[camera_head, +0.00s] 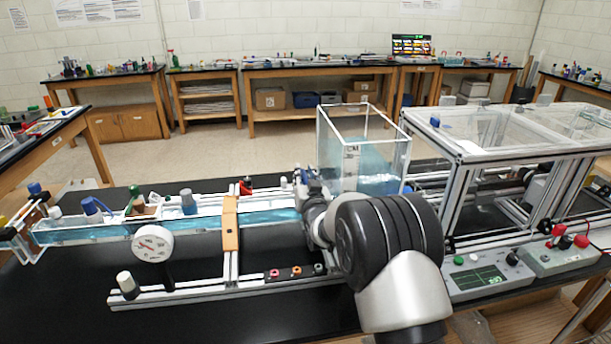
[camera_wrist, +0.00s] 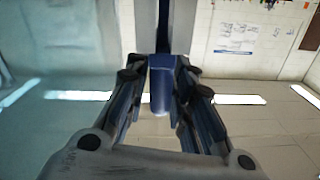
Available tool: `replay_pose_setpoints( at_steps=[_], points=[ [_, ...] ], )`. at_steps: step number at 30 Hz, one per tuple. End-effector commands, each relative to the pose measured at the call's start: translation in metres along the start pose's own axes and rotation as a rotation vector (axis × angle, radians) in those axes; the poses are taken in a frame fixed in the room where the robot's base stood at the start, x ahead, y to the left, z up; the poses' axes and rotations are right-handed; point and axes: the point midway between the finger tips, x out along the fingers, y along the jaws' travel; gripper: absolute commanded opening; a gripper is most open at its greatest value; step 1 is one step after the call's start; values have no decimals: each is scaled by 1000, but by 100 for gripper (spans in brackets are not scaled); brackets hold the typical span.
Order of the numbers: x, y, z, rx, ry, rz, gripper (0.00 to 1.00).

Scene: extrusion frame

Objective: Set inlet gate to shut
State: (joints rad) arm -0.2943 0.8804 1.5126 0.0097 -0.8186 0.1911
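A blue handle (camera_wrist: 161,88), which looks like the inlet gate's, stands between my fingertips in the wrist view, with a dark bar rising behind it. My gripper (camera_wrist: 163,68) has its fingers drawn in toward each other, and the tips appear to touch the handle's two sides. In the head view my gripper (camera_head: 305,182) is at the right end of the water channel (camera_head: 185,224), beside the clear tank (camera_head: 395,165). My arm hides most of the gate there, so its height cannot be told.
An orange clamp (camera_head: 230,223) stands across the channel. A round dial gauge (camera_head: 152,244) is at its front left. A control box (camera_head: 478,277) and an aluminium frame (camera_head: 456,200) are right of my arm. The black bench top is clear at front left.

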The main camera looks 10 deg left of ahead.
Motion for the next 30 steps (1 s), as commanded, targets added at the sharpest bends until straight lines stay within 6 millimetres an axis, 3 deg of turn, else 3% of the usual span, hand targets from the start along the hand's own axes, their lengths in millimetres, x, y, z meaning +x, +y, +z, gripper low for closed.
replay_pose_setpoints(
  at_steps=[5,17,23,30],
  points=[
    [0,-1,3,-1,-5,-2,33],
    [-5,1,0,-1,1,1,33],
    [-33,0,-1,-1,0,1,33],
    [-81,0,0,-1,-1,0,33]
  ],
)
